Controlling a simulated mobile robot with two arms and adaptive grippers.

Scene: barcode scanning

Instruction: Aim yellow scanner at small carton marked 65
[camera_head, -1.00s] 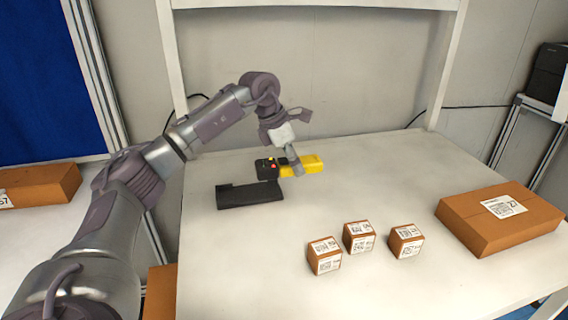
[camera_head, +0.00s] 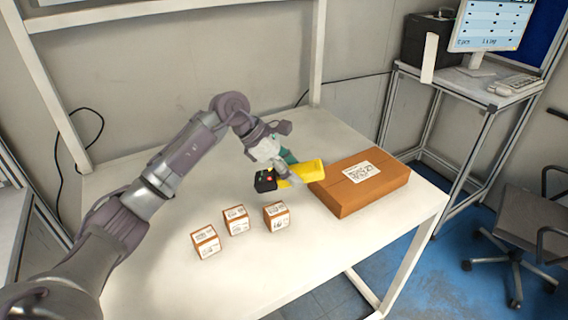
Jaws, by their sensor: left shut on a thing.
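The yellow scanner (camera_head: 311,171) with its black head (camera_head: 265,181) is held in my left gripper (camera_head: 287,176), which is shut on it. The head points left, and the scanner appears above the table, behind the small cartons and beside the large box. Three small brown cartons stand on the table: a left one (camera_head: 206,242), a middle one (camera_head: 236,220) and a right one (camera_head: 276,216). Each has white labels on top and front; their numbers are too small to read, so I cannot tell which is 65. My right gripper is not in view.
A large flat labelled box (camera_head: 378,197) lies on the white table (camera_head: 300,265) at the right. The table front is clear. A desk with a monitor (camera_head: 490,25) and a chair (camera_head: 530,215) stand beyond the right edge.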

